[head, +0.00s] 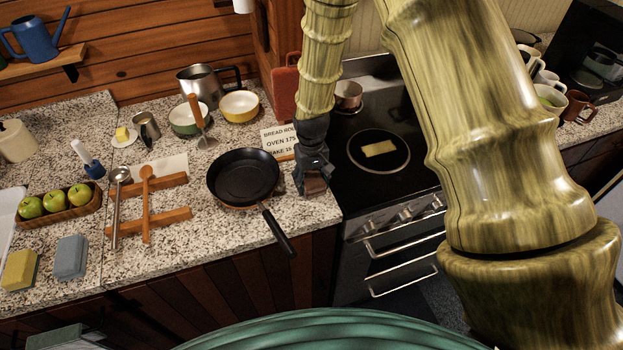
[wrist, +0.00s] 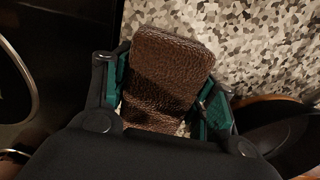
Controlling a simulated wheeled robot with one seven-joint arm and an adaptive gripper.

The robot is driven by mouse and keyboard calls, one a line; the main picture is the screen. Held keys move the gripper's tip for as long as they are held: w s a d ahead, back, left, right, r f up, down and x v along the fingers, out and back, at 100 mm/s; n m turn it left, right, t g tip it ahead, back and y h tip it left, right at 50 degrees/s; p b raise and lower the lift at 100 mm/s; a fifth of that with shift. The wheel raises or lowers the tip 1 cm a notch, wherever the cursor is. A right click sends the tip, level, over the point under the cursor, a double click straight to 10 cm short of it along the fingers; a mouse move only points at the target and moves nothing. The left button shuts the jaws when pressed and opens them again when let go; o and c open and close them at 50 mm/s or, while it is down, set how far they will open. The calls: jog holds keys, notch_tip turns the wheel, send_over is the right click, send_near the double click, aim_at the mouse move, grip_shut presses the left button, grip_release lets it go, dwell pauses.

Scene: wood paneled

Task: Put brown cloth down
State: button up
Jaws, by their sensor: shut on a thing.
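The brown cloth (wrist: 168,68) is a folded, textured block between the fingers of my gripper (wrist: 165,100) in the wrist view. My gripper is shut on it. In the head view my gripper (head: 313,180) points down over the granite counter, just right of the black frying pan and close to the stove's left edge. A small part of the brown cloth (head: 315,185) shows at the fingertips there. I cannot tell whether the cloth touches the counter.
The frying pan (head: 243,177) stands left of my gripper, its handle reaching over the counter's front edge. The stove (head: 385,160) is to the right, with a pale yellow block (head: 379,148) on its top. A recipe card (head: 280,138) and a red board (head: 286,88) are behind.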

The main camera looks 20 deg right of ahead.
aim_at(312, 176)
jog(key=shift+f, duration=0.3)
jog(key=o, duration=0.8)
jog(key=shift+s, duration=0.1)
jog(key=shift+o, duration=1.2)
jog(key=shift+f, duration=0.1)
jog(key=shift+r, duration=0.4)
jog(key=shift+r+b, duration=0.3)
jog(key=shift+r, duration=0.1)
jog(key=shift+r+b, duration=1.95)
jog(key=shift+r, duration=3.65)
